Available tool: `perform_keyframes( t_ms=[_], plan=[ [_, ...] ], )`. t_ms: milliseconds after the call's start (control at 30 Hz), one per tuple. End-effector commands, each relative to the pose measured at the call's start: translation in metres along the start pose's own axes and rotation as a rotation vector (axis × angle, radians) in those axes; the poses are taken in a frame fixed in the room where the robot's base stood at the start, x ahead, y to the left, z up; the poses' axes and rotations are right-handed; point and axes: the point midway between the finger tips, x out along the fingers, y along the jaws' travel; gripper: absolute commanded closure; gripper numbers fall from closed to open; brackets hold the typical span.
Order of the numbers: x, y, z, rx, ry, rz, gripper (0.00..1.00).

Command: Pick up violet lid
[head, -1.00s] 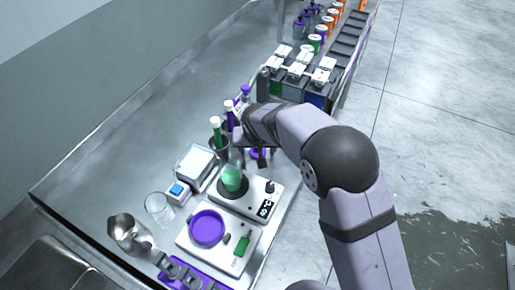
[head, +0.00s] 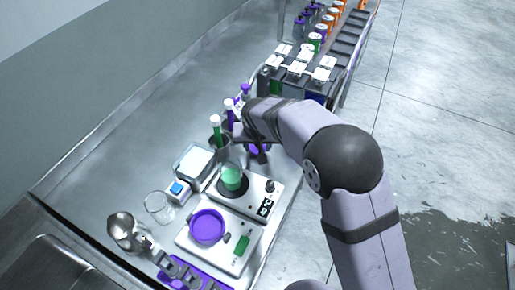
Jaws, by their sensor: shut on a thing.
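My gripper (head: 261,156) points down over the right part of the steel bench, behind the hot plate. It is shut on a small violet piece (head: 256,149) that shows between its dark fingers, apparently the violet lid. My wrist and fingers hide much of it, and I cannot tell whether it touches the bench.
A hot plate (head: 261,188) carries a flask of green liquid (head: 231,178). In front is a scale (head: 233,257) with a violet dish (head: 207,226). Capped tubes (head: 216,133) stand left of my gripper. Lidded tanks (head: 297,75) stand behind it.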

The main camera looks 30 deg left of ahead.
Motion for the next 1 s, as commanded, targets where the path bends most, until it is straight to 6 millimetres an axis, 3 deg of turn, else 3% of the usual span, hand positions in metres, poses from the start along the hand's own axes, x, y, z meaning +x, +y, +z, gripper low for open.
perform_keyframes(
  t_ms=[400, 767, 867, 1000],
  plan=[
    [-0.061, -0.001, -0.026, 0.002, 0.005, -0.002, 0.79],
    [-0.081, -0.002, -0.032, -0.003, 0.000, -0.002, 0.79],
    [-0.084, -0.010, -0.031, -0.015, 0.001, -0.007, 0.79],
    [-0.105, -0.026, -0.037, -0.040, 0.006, -0.020, 0.79]
  ],
)
